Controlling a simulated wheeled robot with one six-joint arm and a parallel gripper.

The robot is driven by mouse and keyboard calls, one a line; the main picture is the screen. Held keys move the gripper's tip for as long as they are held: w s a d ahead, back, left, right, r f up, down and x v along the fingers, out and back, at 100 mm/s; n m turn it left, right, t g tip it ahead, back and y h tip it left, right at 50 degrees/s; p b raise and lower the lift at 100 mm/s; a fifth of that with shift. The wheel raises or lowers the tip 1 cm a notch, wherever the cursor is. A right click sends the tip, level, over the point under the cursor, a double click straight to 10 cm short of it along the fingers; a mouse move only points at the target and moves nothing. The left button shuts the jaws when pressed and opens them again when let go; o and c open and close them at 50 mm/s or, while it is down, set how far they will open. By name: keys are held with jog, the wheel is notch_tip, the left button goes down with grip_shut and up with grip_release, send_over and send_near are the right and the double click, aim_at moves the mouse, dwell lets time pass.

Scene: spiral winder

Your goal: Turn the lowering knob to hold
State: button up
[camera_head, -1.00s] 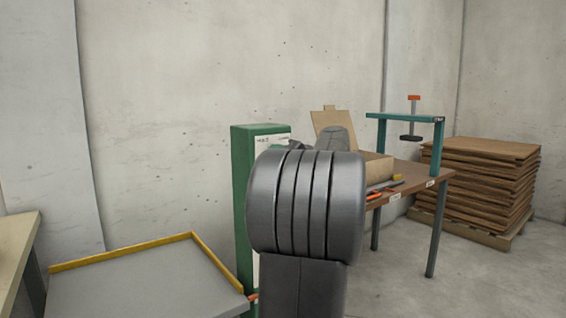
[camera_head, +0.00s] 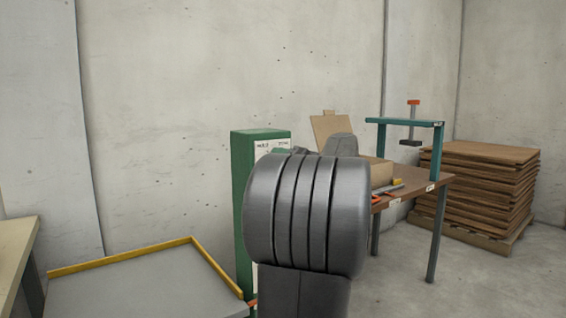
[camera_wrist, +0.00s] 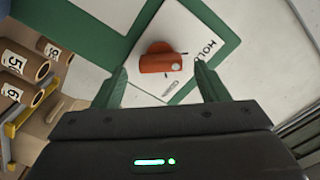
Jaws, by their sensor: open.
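The orange lowering knob (camera_wrist: 160,62) shows in the wrist view on a white plate with a green border. The word HOLD (camera_wrist: 208,47) is printed on the plate to its right. A small light spot and a short dark pin show at the knob's right end. My gripper (camera_wrist: 163,82) is open, its two green fingers apart. The knob appears ahead of and between them, with no contact visible. In the head view the green post (camera_head: 243,185) carries the white plate (camera_head: 268,146). My arm hides the knob and gripper there.
A wooden table (camera_head: 432,178) with a teal clamp frame (camera_head: 405,123) stands right of the post. A stack of brown boards (camera_head: 480,190) is behind it. A grey tray with a yellow rim (camera_head: 120,256) lies at left. Numbered cardboard tubes (camera_wrist: 25,60) show at left in the wrist view.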

jog(key=p+v, duration=0.1)
jog(key=v, duration=1)
jog(key=shift+s+d, duration=0.15)
jog(key=shift+s, duration=0.1)
jog(key=shift+w, duration=0.15)
jog(key=b+x, duration=0.1)
jog(key=x, duration=1.2)
jog(key=shift+w+a, duration=0.25)
jog(key=p+v, duration=0.1)
jog(key=v, duration=1.3)
jog(key=w+a+m+p, duration=0.8)
jog(key=w+p, duration=0.3)
jog(key=p, duration=0.5)
jog(key=shift+w+r, duration=0.15)
jog(key=shift+r, duration=0.05)
